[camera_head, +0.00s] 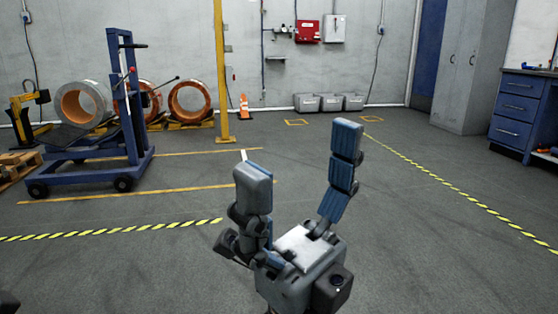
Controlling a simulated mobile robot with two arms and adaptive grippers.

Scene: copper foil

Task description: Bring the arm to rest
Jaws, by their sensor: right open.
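My right gripper (299,165) stands in the lower middle of the head view, its two fingers pointing up. The fingers are wide apart and nothing is between them. Its grey palm with blue-padded fingers is held above the bare grey floor, touching nothing. My left gripper is not in view; only a small dark shape shows at the bottom left corner, and I cannot tell what it is.
A blue wheeled lifter (118,120) stands at the left, by copper coils (189,100) on pallets. A yellow post (221,75) rises behind. A blue drawer bench (516,108) and grey cabinet (468,70) stand at the right. Yellow-black floor tape (455,187) borders open floor.

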